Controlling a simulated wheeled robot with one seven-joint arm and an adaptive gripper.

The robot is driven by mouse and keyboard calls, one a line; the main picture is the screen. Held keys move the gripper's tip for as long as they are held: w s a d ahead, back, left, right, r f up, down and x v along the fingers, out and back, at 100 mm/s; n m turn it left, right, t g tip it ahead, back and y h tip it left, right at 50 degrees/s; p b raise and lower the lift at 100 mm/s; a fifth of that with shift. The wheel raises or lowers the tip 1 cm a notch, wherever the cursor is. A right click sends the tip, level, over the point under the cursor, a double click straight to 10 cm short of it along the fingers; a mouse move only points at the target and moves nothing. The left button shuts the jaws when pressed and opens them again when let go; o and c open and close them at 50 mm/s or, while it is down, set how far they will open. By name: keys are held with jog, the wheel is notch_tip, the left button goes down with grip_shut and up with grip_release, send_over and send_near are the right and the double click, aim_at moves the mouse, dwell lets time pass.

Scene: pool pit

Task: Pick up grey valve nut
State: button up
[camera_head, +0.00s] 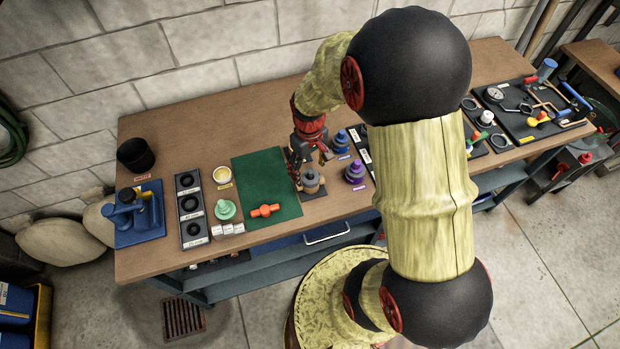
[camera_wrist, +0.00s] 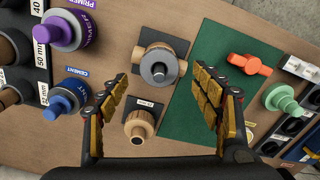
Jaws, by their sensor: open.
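The grey valve nut (camera_wrist: 158,70) is a grey ring with a dark hole. It sits on top of a tan valve body with side stubs (camera_wrist: 178,52), on a dark pad, in the wrist view. In the head view the valve (camera_head: 312,183) stands at the right edge of the green mat. My gripper (camera_wrist: 161,76) is open and empty, its yellow-padded fingers to the left and right of the nut in the wrist view. In the head view my gripper (camera_head: 306,166) is just behind and above the valve; the height gap is hard to judge.
A tan fitting (camera_wrist: 139,124) stands beside the valve. Blue cement (camera_wrist: 68,97) and purple primer (camera_wrist: 62,30) containers stand to the left in the wrist view. The green mat (camera_wrist: 222,50) holds an orange valve part (camera_wrist: 249,64) and is otherwise mostly clear.

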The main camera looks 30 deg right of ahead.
aim_at(309, 174)
notch_tip(309, 174, down, 4)
jog(key=shift+w+r, duration=0.1)
jog(key=shift+r, duration=0.15)
jog(key=c, duration=0.3)
jog(key=c, duration=0.7)
